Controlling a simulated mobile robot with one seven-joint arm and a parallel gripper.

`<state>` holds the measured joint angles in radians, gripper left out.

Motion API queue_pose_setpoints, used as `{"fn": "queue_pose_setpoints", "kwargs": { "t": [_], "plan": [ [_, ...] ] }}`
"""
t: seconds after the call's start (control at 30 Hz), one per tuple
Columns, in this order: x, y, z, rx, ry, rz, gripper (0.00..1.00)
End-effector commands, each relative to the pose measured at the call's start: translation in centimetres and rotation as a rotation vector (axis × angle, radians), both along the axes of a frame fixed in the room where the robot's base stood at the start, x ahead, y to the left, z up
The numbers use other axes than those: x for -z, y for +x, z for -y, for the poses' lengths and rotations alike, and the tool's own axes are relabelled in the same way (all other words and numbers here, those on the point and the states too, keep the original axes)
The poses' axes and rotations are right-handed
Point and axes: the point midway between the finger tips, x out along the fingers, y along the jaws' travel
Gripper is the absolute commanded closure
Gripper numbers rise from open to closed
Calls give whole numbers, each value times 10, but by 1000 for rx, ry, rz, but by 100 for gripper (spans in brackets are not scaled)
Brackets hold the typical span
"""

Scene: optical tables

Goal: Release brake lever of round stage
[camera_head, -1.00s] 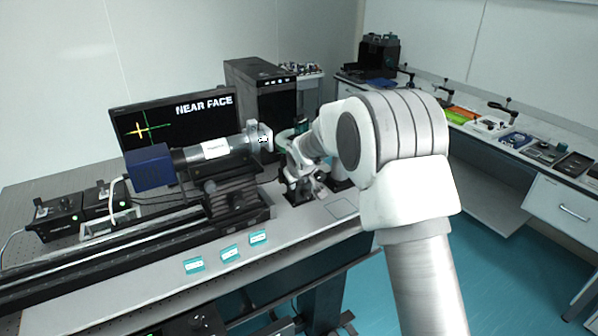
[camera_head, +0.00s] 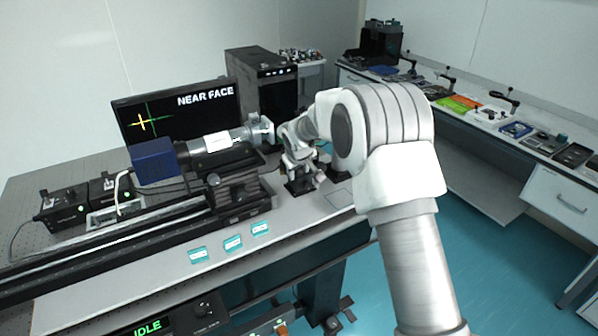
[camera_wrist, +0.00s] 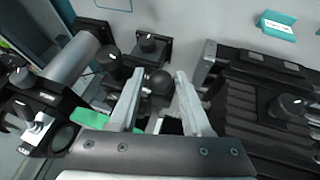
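In the wrist view my gripper (camera_wrist: 161,74) is open, with its two pale fingers apart. A black ball knob (camera_wrist: 159,83) shows between the fingertips; I cannot tell whether either finger touches it. It may be the brake lever's end, but its stem and the round stage are not clearly seen. In the head view my gripper is near the small mounts (camera_head: 300,184) at the table's right end, largely hidden by my arm.
A rail carriage (camera_head: 236,192) with a lens tube (camera_head: 216,145) stands left of my gripper; its dark body fills the wrist view's right side. A monitor (camera_head: 178,115) and black computer case (camera_head: 268,85) stand behind. Teal labels (camera_head: 233,243) lie along the front edge.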

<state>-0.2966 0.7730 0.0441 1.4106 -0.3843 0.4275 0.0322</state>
Motion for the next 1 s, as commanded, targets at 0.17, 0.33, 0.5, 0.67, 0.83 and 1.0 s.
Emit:
{"fn": "queue_pose_setpoints", "kwargs": {
  "t": [0.17,0.33,0.5,0.67,0.83,1.0],
  "plan": [
    [0,0,0,0,0,-1,36],
    [1,-1,0,1,-1,-2,36],
    [-7,-5,0,0,0,0,36],
    [-26,-18,2,-1,0,1,36],
    [-55,-35,3,0,2,2,36],
    [-85,-54,5,1,1,3,36]
  ]
}}
